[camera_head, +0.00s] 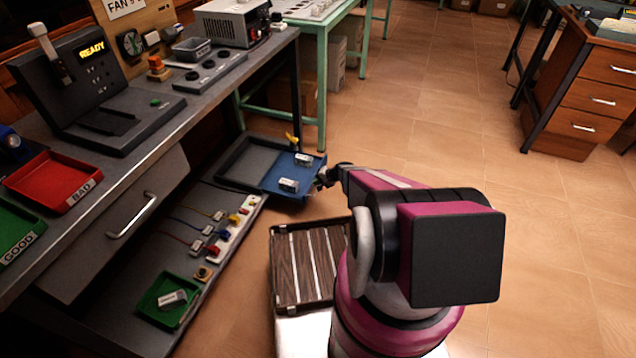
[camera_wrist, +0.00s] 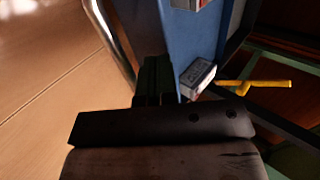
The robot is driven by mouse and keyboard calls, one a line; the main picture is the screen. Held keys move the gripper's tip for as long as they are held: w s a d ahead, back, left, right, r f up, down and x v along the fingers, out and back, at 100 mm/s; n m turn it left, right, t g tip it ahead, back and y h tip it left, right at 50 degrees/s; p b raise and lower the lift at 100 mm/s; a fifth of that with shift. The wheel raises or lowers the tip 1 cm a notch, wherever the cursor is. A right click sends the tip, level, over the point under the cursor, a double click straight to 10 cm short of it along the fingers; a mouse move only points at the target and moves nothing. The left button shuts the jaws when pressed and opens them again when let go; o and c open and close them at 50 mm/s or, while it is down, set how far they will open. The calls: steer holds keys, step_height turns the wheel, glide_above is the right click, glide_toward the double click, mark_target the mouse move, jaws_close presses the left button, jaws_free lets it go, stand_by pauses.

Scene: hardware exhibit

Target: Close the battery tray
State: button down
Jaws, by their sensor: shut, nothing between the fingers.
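The battery tray (camera_head: 240,182) sticks out from under the workbench at its far end. Its inner part is grey and its outer part is blue, with two small white-and-dark batteries (camera_head: 289,185) on the blue part. My gripper (camera_head: 325,178) is at the tray's outer right edge. In the wrist view my gripper (camera_wrist: 155,78) is shut and empty, with the blue tray surface (camera_wrist: 192,50) to its right and a curved metal bar (camera_wrist: 108,35) to its left. One battery (camera_wrist: 197,77) shows near the fingers. I cannot tell whether the fingers touch the tray.
A yellow lever-like piece (camera_head: 292,139) stands beside the tray; it also shows in the wrist view (camera_wrist: 253,86). The workbench holds a red bin (camera_head: 53,181) and a green bin (camera_head: 14,226). A closed drawer (camera_head: 110,215) is below. Tiled floor on the right is open.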

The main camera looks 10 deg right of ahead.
steer(key=shift+a, duration=0.1)
steer(key=w+a, duration=0.3)
steer(key=a, duration=0.3)
steer(key=w+a, duration=0.4)
steer(key=a, duration=0.3)
steer(key=w+a, duration=0.4)
steer(key=a, duration=0.2)
steer(key=shift+w+a, duration=0.2)
steer(key=d, duration=0.1)
steer(key=s+d, duration=0.2)
steer(key=d, duration=0.1)
steer(key=shift+s+r, duration=0.2)
steer(key=shift+s, duration=0.05)
steer(key=v, duration=0.9)
steer(key=shift+r, duration=0.25)
